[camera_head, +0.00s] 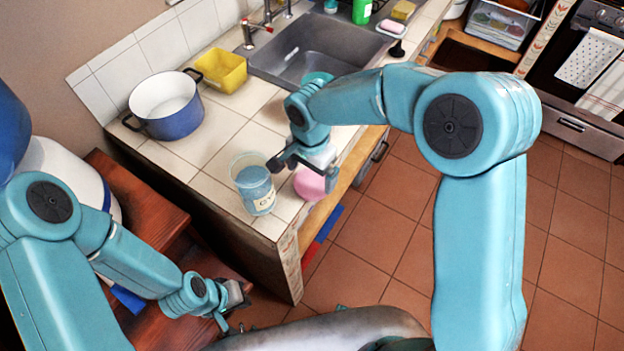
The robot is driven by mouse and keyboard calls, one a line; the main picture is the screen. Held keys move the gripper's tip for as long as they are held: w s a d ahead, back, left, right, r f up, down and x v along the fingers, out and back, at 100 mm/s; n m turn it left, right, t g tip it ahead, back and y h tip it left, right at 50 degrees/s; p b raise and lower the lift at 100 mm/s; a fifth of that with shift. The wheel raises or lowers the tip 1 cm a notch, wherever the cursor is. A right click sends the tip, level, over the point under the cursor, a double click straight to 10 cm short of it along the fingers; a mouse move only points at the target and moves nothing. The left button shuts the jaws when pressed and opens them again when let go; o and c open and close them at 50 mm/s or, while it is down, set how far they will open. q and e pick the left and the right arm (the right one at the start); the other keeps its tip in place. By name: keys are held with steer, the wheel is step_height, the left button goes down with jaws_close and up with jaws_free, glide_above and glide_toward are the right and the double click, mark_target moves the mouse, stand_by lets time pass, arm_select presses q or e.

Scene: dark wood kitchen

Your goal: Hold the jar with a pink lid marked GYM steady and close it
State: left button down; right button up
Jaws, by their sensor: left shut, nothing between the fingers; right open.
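The jar (257,193) stands upright near the counter's front corner. It is see-through with blue contents, and its label is partly readable, starting with G. Its top looks open. A pink lid (309,186) is just right of the jar by the counter edge, partly hidden by my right gripper. My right gripper (302,170) is open above the lid, with one dark finger close to the jar's rim; I cannot tell whether it touches either. My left gripper (226,322) is shut and empty, low in front of the counter and away from the jar.
A blue pot (175,118) and a yellow tub (221,72) stand further back on the tiled counter (228,135). A sink (315,50) with a tap lies behind. A wooden step-like piece (140,200) is left of the counter. The tiles left of the jar are clear.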

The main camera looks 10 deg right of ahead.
mark_target(312, 183)
steer(key=shift+f, duration=1.55)
steer(key=shift+d, duration=0.1)
steer(key=c, duration=0.7)
step_height(312, 183, up, 20)
steer(key=b, duration=0.1)
